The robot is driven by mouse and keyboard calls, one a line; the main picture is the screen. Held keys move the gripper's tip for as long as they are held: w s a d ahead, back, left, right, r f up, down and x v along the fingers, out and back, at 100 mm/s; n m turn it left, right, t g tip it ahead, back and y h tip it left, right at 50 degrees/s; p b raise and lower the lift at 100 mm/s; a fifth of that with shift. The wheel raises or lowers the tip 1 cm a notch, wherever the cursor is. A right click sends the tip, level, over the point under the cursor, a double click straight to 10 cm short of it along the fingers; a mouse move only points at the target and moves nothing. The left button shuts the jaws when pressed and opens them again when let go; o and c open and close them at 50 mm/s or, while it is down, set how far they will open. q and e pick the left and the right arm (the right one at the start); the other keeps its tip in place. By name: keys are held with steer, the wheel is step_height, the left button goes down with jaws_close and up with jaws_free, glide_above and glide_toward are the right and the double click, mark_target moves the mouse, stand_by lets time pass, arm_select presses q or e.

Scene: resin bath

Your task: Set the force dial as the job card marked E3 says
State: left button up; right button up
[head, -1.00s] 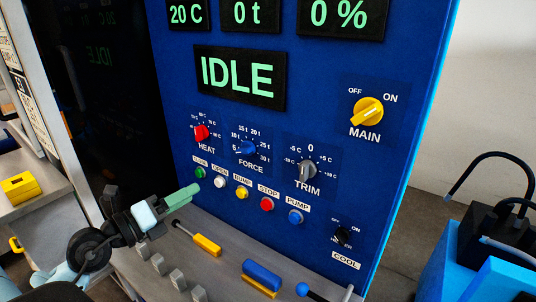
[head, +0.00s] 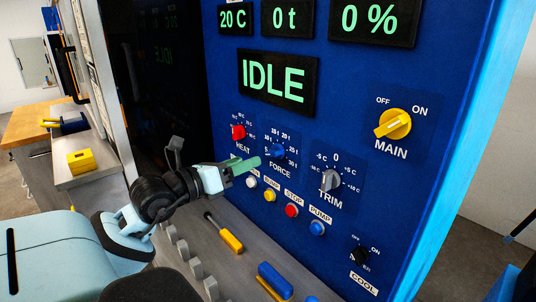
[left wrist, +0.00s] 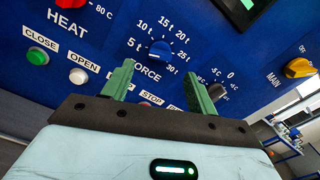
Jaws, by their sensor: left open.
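The force dial (head: 277,151) is a round blue knob on the blue panel, with a scale in tonnes around it. It also shows in the left wrist view (left wrist: 160,51), where its white mark seems to point left, near 5 t. My left gripper (head: 248,165), with green fingers, is in front of the panel, just left of and below the dial in the head view. In the left wrist view the gripper (left wrist: 157,84) is open and empty, the dial beyond its fingertips and not between them. No card marked E3 can be read. My right gripper is not in view.
The red heat knob (head: 238,132) and grey trim knob (head: 330,180) flank the dial. Coloured push buttons run below, partly hidden by my gripper. The yellow main switch (head: 393,123) is at right. The display (head: 278,83) reads IDLE. A yellow-handled tool (head: 231,240) lies on the ledge.

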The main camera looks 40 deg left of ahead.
mark_target(270, 152)
arm_select(q)
steer(key=w, duration=0.4)
steer(key=w+p, duration=0.1)
steer(key=w, duration=0.1)
steer(key=shift+w+d+r, duration=0.15)
steer(key=shift+d, duration=0.2)
steer(key=shift+w, duration=0.6)
steer(key=shift+c, duration=0.5)
steer(key=c, duration=0.9)
